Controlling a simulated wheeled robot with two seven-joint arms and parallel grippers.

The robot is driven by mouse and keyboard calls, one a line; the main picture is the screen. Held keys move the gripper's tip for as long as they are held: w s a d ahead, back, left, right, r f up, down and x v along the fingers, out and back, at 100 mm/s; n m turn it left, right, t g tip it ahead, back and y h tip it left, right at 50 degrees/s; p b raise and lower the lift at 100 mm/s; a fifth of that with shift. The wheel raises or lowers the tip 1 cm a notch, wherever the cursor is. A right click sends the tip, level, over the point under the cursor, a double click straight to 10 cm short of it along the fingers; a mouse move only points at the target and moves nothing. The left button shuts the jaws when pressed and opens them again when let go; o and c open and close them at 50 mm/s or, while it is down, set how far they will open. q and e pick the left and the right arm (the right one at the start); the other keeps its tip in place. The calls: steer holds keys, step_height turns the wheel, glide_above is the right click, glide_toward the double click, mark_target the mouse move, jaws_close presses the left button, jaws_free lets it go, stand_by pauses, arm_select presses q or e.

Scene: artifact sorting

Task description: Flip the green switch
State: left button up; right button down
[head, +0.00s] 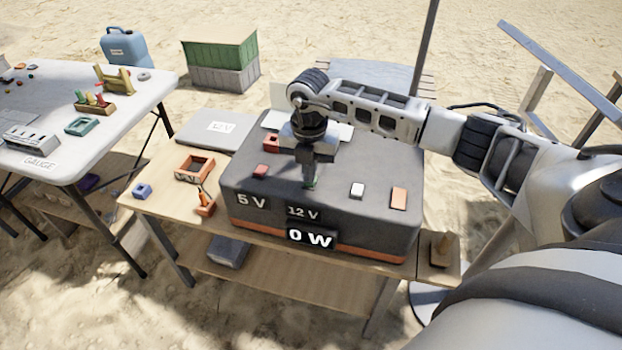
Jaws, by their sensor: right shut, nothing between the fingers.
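A dark grey power box (375,215) with an orange band stands on a wooden table. Its front labels read "5 V", "12 V" and "0 W". A small green switch (311,182) sits on its top, mostly hidden behind my right gripper's fingertips. My right gripper (307,183) points straight down over the box, shut and empty, with its tips at or very near the green switch; I cannot tell if they touch. A red switch (261,171) is to the left, and a white one (357,190) and an orange one (399,198) are to the right. My left gripper is not in view.
A white table (50,165) with small parts stands further left. My right arm spans the area above the box.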

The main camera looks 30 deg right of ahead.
steer(key=shift+f+b, duration=0.35)
steer(key=shift+f, duration=0.2)
steer(key=shift+r, duration=0.25)
step_height(320, 180, up, 7)
steer(key=p, duration=0.6)
steer(key=shift+a+f, duration=0.1)
steer(key=shift+f, duration=0.1)
stand_by(0.3)
